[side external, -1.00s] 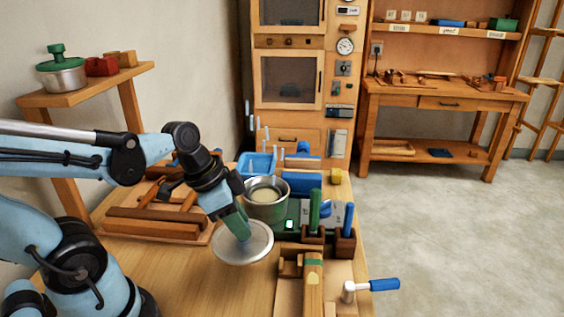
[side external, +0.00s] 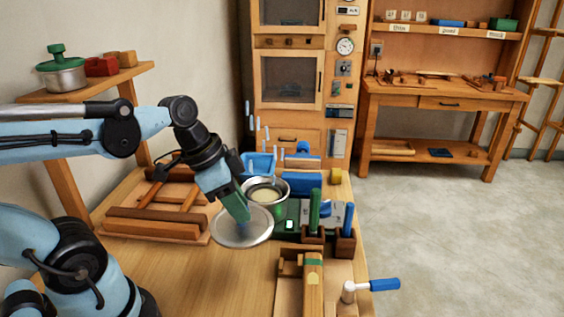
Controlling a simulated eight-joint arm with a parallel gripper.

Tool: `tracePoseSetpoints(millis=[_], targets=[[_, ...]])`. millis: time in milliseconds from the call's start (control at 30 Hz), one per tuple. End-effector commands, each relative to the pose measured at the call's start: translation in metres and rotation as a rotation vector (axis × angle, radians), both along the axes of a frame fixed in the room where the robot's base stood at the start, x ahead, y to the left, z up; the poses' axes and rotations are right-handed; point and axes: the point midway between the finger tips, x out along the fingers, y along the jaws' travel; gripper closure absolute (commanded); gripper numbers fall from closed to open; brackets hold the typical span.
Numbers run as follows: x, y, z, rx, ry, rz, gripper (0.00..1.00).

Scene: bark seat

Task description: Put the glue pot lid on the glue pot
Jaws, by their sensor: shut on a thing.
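The glue pot (side external: 267,191) is a round metal pot with pale contents, open at the top, near the back of the wooden table. My gripper (side external: 240,213) is shut on the glue pot lid (side external: 230,232), a round silvery disc. Its knob is mostly hidden between the fingers. The lid is tilted and held in front of the pot, a little to its left. In the picture its edge overlaps the lower front of the pot; I cannot tell whether they touch.
A wooden frame (side external: 150,222) lies left of the lid. Green and blue-handled tools (side external: 314,208) stand in holders to the right. A clamp with a blue handle (side external: 384,284) sits at the front right. A blue bin (side external: 257,163) is behind the pot. Bare tabletop (side external: 205,275) lies in front.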

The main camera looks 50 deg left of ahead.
Motion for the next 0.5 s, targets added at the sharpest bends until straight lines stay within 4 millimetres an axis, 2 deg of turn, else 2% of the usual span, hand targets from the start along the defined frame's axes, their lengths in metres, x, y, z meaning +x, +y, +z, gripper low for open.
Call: tracePoseSetpoints(millis=[167,500], targets=[[0.021,0.012,0.017,0.0,0.001,0.004,1.0],[0.087,0.057,0.056,0.0,0.001,0.007,1.0]])
